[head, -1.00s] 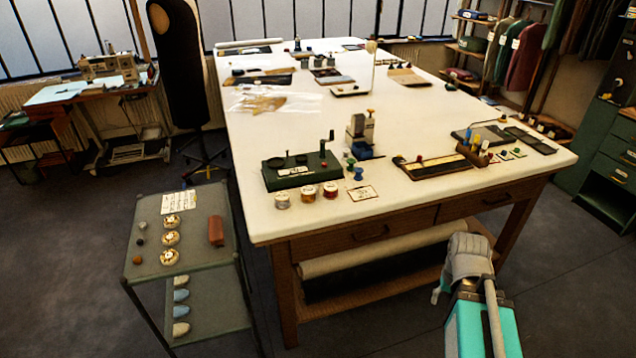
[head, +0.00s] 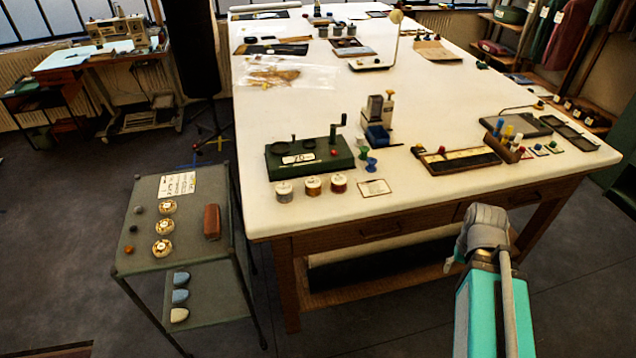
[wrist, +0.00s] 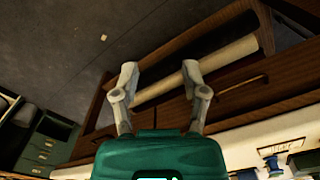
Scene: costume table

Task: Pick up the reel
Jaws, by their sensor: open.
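Which one is meant, I cannot tell. My gripper (wrist: 160,68) is open and empty in the wrist view, its two grey fingers apart. In the head view my arm is at the lower right, in front of the table and to the right of the reels. The reels are not clearly visible in the wrist view.
A green crank box (head: 310,158) stands behind the reels, and a small card (head: 374,188) lies to their right. A grey trolley (head: 198,250) with round discs stands left of the table. A fabric roll (wrist: 222,62) lies on the table's lower shelf. Floor is clear in front.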

